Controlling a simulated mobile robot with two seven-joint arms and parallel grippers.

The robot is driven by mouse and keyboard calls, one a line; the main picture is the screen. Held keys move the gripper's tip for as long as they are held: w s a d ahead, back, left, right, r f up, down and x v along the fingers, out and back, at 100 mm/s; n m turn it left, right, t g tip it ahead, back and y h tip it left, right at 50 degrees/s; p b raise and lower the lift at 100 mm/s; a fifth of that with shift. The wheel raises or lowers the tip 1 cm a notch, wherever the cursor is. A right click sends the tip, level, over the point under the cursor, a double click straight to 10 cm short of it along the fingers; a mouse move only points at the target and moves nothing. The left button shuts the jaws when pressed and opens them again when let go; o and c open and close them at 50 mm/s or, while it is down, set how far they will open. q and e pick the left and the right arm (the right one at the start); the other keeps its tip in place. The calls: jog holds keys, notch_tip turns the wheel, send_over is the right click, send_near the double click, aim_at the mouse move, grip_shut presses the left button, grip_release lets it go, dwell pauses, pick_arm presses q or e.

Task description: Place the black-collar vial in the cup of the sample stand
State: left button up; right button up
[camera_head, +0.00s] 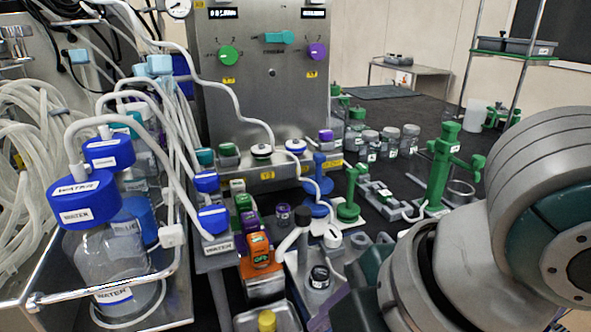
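A large grey arm of mine covers the lower right.
Blue-capped water bottles (85,205) with hoses crowd the left. An orange-topped block (260,250) stands left of the grey holder. A blue stand (318,185) and a green stand (348,210) are behind it. A tall green fixture (441,165) is at right.

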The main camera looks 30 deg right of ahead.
jog(key=s+d+f+m+g+h, duration=0.1)
jog(key=s+d+m, duration=0.2)
jog(key=s+m, duration=0.4)
jog(key=m, duration=0.5)
jog(key=shift+d+f+m, duration=0.25)
jog(key=shift+f+m, duration=0.05)
jog(key=shift+f, duration=0.1)
